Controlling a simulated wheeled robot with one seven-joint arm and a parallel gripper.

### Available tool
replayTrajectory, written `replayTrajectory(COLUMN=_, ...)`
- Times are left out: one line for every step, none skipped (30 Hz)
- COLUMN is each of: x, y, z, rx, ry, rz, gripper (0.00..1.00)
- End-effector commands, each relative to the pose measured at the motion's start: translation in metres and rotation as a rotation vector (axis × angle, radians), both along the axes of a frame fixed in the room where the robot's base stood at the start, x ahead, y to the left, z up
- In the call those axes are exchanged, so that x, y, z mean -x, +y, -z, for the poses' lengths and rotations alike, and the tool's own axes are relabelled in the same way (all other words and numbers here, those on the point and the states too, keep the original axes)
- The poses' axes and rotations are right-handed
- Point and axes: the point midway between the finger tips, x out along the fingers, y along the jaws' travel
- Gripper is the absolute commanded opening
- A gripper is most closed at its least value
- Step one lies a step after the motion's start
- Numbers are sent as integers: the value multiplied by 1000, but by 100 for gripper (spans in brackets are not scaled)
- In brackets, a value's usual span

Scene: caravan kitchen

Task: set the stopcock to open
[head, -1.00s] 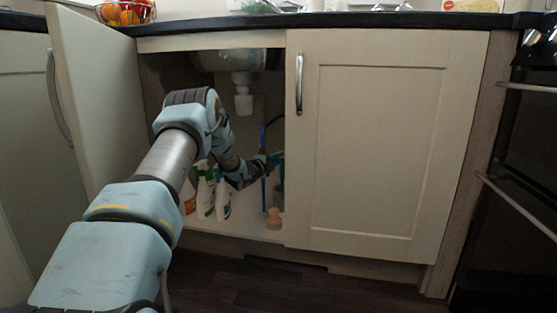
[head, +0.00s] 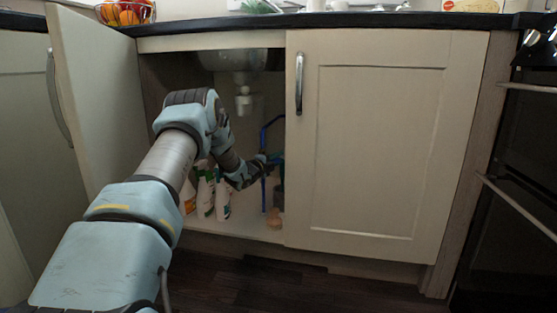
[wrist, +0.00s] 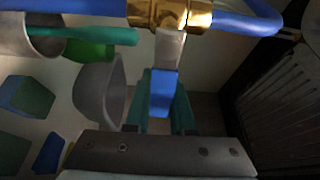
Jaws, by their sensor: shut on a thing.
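The stopcock has a brass body (wrist: 172,14) on a blue pipe (wrist: 245,20), at the top of the wrist view. Its lever has a pale metal neck and a blue grip (wrist: 161,93), and it points away from the body, crosswise to the pipe. My gripper (wrist: 163,98) is shut on the blue grip, with one teal finger on each side. In the head view my gripper (head: 272,162) reaches into the open cupboard beside the blue pipe (head: 264,145). The stopcock itself is too small and covered to make out there.
White spray bottles (head: 205,193) stand on the cupboard floor left of my gripper. A small wooden-coloured item (head: 274,219) stands below. The closed right door (head: 385,150) borders the opening; the left door (head: 88,95) stands open. The sink drain (head: 243,100) hangs above.

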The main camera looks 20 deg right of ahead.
Motion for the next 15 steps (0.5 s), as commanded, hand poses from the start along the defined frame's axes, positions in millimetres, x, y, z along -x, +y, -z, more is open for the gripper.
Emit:
replayTrajectory(x=0, y=1, z=0, rx=10, ry=8, rz=-1, gripper=0)
replayTrajectory(x=0, y=1, z=-1, rx=19, ry=13, rz=-1, gripper=0)
replayTrajectory(x=0, y=1, z=-2, rx=33, ry=21, rz=-1, gripper=0)
replayTrajectory(x=0, y=1, z=-3, rx=47, ry=28, rz=-1, gripper=0)
replayTrajectory(x=0, y=1, z=-4, rx=61, ry=34, rz=-1, gripper=0)
replayTrajectory(x=0, y=1, z=-6, rx=83, ry=47, rz=-1, gripper=0)
replayTrajectory(x=-1, y=1, z=-7, rx=99, ry=56, rz=-1, gripper=0)
replayTrajectory(x=-1, y=1, z=-9, rx=119, ry=67, rz=0, gripper=0)
replayTrajectory(x=-1, y=2, z=-11, rx=146, ry=80, rz=0, gripper=0)
replayTrajectory(x=-1, y=2, z=-13, rx=167, ry=93, rz=0, gripper=0)
replayTrajectory(x=-1, y=2, z=-15, rx=190, ry=105, rz=0, gripper=0)
replayTrajectory(x=-2, y=3, z=-18, rx=222, ry=121, rz=0, gripper=0)
replayTrajectory(x=-2, y=3, z=-19, rx=246, ry=134, rz=0, gripper=0)
replayTrajectory(x=-2, y=4, z=-21, rx=271, ry=149, rz=0, gripper=0)
replayTrajectory(x=-3, y=5, z=-24, rx=305, ry=166, rz=0, gripper=0)
